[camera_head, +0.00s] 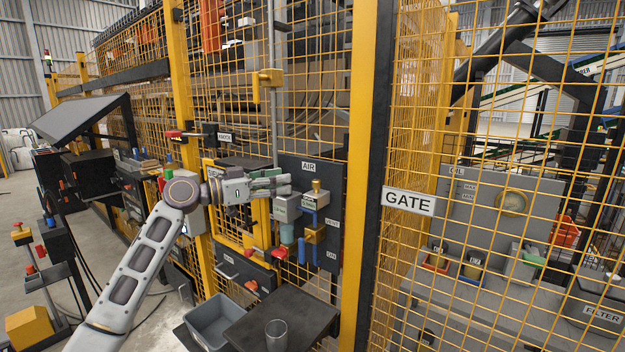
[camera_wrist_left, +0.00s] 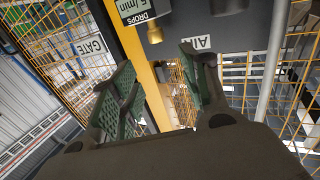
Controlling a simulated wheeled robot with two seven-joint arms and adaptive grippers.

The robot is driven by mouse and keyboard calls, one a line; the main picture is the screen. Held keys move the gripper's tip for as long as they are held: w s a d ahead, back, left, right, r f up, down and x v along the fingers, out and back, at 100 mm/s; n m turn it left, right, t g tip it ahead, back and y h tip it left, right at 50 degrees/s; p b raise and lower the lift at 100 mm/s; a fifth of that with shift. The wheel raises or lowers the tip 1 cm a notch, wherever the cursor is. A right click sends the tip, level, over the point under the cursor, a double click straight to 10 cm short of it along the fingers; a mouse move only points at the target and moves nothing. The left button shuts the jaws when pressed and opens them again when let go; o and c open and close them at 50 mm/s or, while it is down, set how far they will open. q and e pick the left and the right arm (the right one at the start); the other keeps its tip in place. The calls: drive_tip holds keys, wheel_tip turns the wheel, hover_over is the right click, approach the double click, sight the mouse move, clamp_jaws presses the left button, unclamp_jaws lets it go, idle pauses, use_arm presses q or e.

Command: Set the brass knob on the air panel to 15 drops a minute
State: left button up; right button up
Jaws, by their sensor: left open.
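The dark air panel (camera_head: 328,170) with its AIR label is on the yellow mesh fence. The brass knob (camera_head: 316,187) stands on its upper part, above blue piping. My left gripper (camera_head: 289,184) is just left of the knob. In the left wrist view, which shows the panel upside down, the brass knob (camera_wrist_left: 154,34) lies beyond the fingertips. The left gripper (camera_wrist_left: 157,59) is open and empty, its fingers apart and not visibly touching the knob. A small display (camera_wrist_left: 138,10) shows DROPS and 5 /min; it is cut by the frame edge, so its full number is unclear.
A brass valve (camera_head: 315,235) and a red lever (camera_head: 279,254) sit below the gripper. A dark table (camera_head: 300,312) with a glass (camera_head: 276,333) and a grey bin (camera_head: 200,327) stand lower down. A yellow post (camera_head: 362,150) and GATE sign (camera_head: 408,200) are right of the panel.

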use_arm(q)
drive_tip(key=s+d+f+m+g+y+p, duration=0.1)
drive_tip(key=s+d+f+m+g+p, duration=0.2)
drive_tip(key=d+p, duration=0.6)
drive_tip(key=s+d+f+m+t+y+p, duration=0.1)
drive_tip(key=s+d+f+m+y+p, duration=0.1)
drive_tip(key=s+d+f+m+y, duration=0.6)
drive_tip(key=w+a+r+m+t+y, duration=0.1)
drive_tip(key=a+r+m+t+y, duration=0.5)
drive_tip(key=r+m+t, duration=0.3)
drive_tip(key=shift+w+a+m+t+y, duration=0.35)
drive_tip(key=shift+m+t, duration=0.65)
drive_tip(key=shift+m, duration=1)
use_arm(e)
drive_tip(key=s+a+r, duration=0.4)
drive_tip(key=a+r, duration=0.2)
drive_tip(key=r, duration=0.5)
drive_tip(key=shift+s+a+r+g+y, duration=0.15)
drive_tip(key=shift+a+r+g+y, duration=0.15)
drive_tip(key=shift+y, duration=0.1)
